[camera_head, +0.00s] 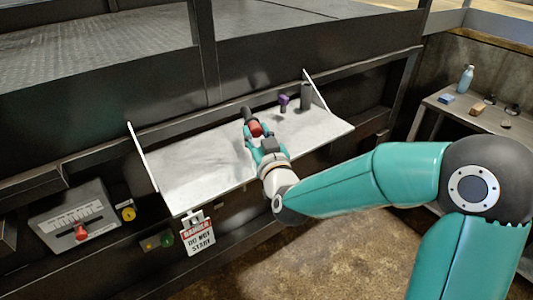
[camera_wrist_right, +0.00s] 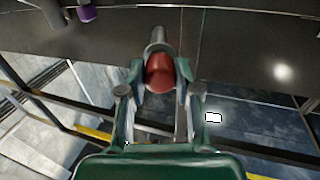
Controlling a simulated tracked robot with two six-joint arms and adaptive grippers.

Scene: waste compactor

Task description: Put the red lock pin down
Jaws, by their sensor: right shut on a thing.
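The red lock pin has a red grip (camera_head: 255,129) and a grey shaft that points away from me. In the right wrist view the red grip (camera_wrist_right: 159,73) sits between the fingers, with the grey shaft beyond it. My right gripper (camera_head: 254,136) is shut on the red grip. It is over the pale shelf (camera_head: 200,175), near its middle. I cannot tell whether the pin touches the shelf. My left gripper is not in view.
A small purple object (camera_head: 283,101) and a dark cylinder (camera_head: 306,97) stand at the shelf's right end. The shelf's left half is bare. A danger tag (camera_head: 198,238) hangs below its front edge. A control box (camera_head: 75,222) is at left. A side table (camera_head: 470,117) holds a bottle and small items.

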